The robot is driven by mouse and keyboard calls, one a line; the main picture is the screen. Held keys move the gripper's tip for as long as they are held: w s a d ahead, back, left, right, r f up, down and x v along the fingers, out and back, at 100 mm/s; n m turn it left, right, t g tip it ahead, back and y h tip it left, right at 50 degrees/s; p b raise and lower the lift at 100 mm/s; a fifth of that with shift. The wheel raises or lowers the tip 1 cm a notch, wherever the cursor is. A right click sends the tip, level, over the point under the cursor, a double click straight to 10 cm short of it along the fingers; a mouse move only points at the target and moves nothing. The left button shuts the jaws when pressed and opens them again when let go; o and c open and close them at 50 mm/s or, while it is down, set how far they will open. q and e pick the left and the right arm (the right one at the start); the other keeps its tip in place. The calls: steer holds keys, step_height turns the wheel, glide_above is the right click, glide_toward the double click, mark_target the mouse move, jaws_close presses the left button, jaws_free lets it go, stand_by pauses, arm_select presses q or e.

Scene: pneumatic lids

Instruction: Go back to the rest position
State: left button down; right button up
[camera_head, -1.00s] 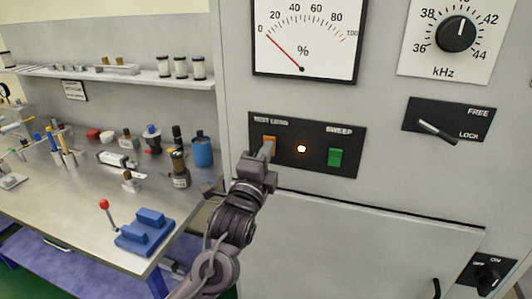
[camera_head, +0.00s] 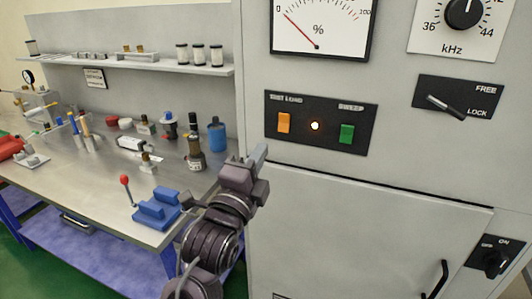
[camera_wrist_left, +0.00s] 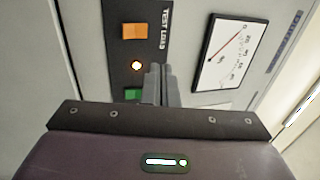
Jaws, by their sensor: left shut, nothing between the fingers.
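My left gripper (camera_head: 258,154) is shut and empty. It is in front of the grey cabinet, below and left of the black switch panel (camera_head: 300,140), and apart from it. The panel carries an orange TEST LOAD switch (camera_head: 284,123), a lit lamp (camera_head: 315,126) and a green SWEEP switch (camera_head: 347,134). In the left wrist view the shut fingers (camera_wrist_left: 160,82) point toward the cabinet face, with the orange switch (camera_wrist_left: 135,31) and the percent meter (camera_wrist_left: 230,50) beyond them. My right gripper is in neither view.
A steel workbench (camera_head: 105,190) stands at the left with a blue fixture (camera_head: 158,208), a blue cylinder (camera_head: 217,134) and several small parts. The cabinet door (camera_head: 370,225) has a black handle (camera_head: 435,278). A FREE/LOCK lever (camera_head: 445,106) is at right.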

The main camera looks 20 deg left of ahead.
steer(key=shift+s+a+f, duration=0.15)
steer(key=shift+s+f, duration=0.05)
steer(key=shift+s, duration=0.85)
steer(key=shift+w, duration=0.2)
